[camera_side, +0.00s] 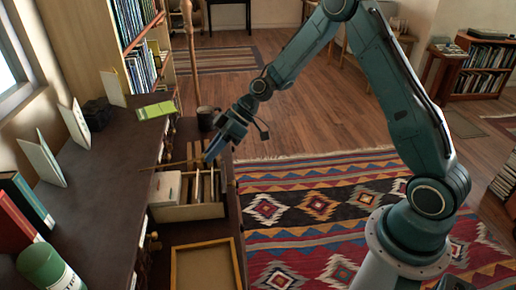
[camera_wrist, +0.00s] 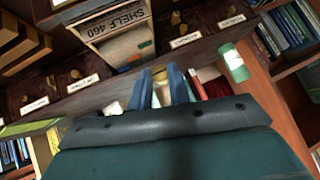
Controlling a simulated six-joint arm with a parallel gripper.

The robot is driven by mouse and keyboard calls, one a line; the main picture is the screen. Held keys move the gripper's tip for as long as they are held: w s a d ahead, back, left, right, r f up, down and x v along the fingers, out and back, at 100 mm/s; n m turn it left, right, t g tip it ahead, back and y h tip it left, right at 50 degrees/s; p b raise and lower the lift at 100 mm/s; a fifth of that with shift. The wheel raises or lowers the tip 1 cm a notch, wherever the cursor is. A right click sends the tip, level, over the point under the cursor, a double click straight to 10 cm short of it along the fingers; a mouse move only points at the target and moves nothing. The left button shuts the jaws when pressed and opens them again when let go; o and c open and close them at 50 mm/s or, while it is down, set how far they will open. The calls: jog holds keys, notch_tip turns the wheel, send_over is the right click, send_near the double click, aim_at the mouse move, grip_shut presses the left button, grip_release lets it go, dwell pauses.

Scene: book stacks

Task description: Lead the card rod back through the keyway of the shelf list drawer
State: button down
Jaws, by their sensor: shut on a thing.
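The shelf list drawer (camera_side: 190,211) is a pale wooden box of cards and dividers, beside the dark cabinet in the side view. In the wrist view its label reads SHELF 460 on the drawer (camera_wrist: 128,48). My gripper (camera_side: 214,150) is above the drawer's far end, with blue fingers pointing down. The card rod (camera_side: 170,164) is a thin brass line running left from the fingers over the drawer's far part. In the wrist view, a brass piece (camera_wrist: 159,75) shows between the fingers of my gripper (camera_wrist: 161,86), shut on the rod. I cannot make out the keyway.
A dark mug (camera_side: 207,118) stands just beyond my gripper. The cabinet top (camera_side: 110,185) holds upright books, cards, a green booklet (camera_side: 156,110) and a green cylinder (camera_side: 45,265). An empty wooden tray (camera_side: 207,265) lies nearer. The rug side on the right is open.

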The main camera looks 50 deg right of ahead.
jog(key=s+d+m+t, duration=0.1)
jog(key=s+d+m, duration=0.1)
jog(key=s+d, duration=1.7)
notch_tip(320, 180, down, 18)
jog(key=w+d, duration=0.2)
jog(key=shift+f+h, duration=0.2)
jog(key=shift+h, duration=0.1)
jog(key=shift+a, duration=0.1)
jog(key=shift+w+a, duration=1.3)
jog(key=shift+w, duration=0.05)
jog(key=shift+w+a, duration=1.1)
dwell(2.3)
